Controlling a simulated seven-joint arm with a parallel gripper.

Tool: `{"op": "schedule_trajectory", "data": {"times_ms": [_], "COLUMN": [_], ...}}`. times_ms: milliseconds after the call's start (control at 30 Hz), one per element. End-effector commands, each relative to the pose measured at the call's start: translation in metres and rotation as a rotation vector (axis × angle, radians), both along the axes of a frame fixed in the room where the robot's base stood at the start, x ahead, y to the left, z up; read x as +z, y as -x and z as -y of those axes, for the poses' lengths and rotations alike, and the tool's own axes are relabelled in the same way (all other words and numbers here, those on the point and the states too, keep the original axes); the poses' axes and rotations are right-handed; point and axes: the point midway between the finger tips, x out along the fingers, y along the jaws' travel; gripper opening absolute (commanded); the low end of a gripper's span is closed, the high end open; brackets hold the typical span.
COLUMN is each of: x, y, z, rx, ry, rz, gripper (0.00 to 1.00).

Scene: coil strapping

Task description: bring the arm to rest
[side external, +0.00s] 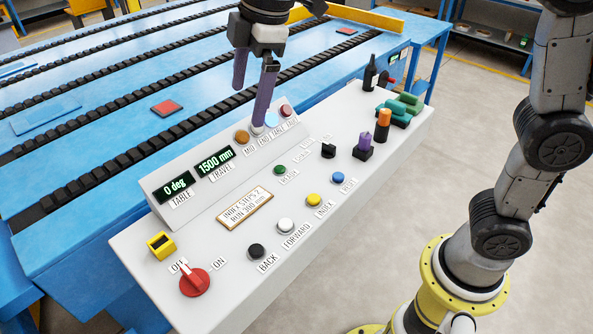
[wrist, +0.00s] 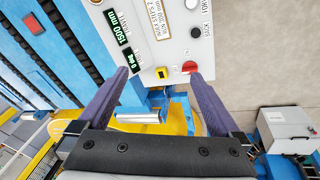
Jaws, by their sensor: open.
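My gripper (side external: 249,107) hangs at the top of the side external view with its two purple fingers apart and nothing between them. In that view its right finger overlaps the row of lamps on the white control console (side external: 205,270); I cannot tell the exact gap. In the wrist view the open fingers (wrist: 159,73) frame the console's end, with the red rotary switch (wrist: 189,68) near the right fingertip. The switch (side external: 195,282) has its white pointer toward OFF. The displays read 0 deg (side external: 176,187) and 1500 mm (side external: 214,162).
Push buttons, including yellow (side external: 314,200) and blue (side external: 338,177), sit on the console. A purple-topped control (side external: 363,147), an orange-topped one (side external: 383,123), green blocks (side external: 400,108) and a dark bottle (side external: 370,75) stand farther back. A blue conveyor table (side external: 110,110) lies behind.

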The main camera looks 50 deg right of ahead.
Motion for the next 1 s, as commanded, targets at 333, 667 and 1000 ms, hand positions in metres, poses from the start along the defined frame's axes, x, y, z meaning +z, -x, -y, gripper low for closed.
{"op": "schedule_trajectory", "data": {"times_ms": [333, 667, 1000], "x": [0.017, -0.063, -0.088], "y": [0.119, 0.220, 0.225], "z": [0.125, 0.164, 0.163], "rx": [-0.489, -0.958, -1.130], "ry": [-0.129, -0.275, -0.341], "rz": [0.142, 0.188, 0.158], "gripper": [1.00, 1.00, 1.00]}}
